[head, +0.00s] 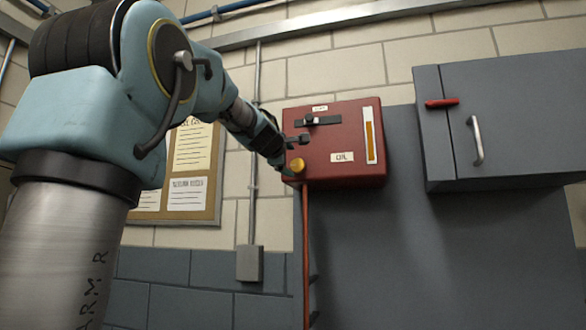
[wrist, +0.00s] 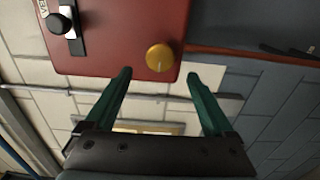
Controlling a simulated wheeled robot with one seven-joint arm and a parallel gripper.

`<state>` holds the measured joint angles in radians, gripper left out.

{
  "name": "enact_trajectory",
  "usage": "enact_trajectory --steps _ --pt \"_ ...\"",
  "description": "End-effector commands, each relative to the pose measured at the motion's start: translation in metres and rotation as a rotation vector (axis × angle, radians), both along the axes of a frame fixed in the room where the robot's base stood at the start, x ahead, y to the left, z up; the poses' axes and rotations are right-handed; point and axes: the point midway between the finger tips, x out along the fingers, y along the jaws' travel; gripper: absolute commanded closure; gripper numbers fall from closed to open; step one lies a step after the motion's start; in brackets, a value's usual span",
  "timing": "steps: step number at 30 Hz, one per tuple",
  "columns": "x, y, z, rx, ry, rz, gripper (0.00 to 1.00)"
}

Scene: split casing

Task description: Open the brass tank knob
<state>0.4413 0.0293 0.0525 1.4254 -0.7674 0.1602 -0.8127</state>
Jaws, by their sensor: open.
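The brass knob (head: 297,165) sits on the lower left of the front face of a red tank (head: 350,115). In the wrist view the round brass knob (wrist: 159,58) shows between and a little beyond the fingertips. A thin pale line marks its face. My gripper (wrist: 160,80) is open, with one green finger on each side of the knob and a visible gap to it. It also shows in the head view (head: 287,155), close to the tank's left edge. I cannot tell its exact distance from the knob.
A black vent slider (head: 318,121) is above the knob. A gauge strip (head: 370,135) and an oil label (head: 342,157) are to its right. A red pipe (head: 306,250) runs down below. A grey cabinet (head: 520,110) stands right, a notice board (head: 205,160) left.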

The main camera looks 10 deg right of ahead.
Motion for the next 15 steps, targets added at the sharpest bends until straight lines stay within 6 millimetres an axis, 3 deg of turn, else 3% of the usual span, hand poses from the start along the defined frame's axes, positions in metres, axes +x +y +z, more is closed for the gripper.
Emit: enact_trajectory --steps 6,15 --pt "-0.033 0.018 -0.001 0.0 -0.001 0.001 0.12" --pt "-0.045 0.025 -0.001 0.0 0.001 0.0 0.12"
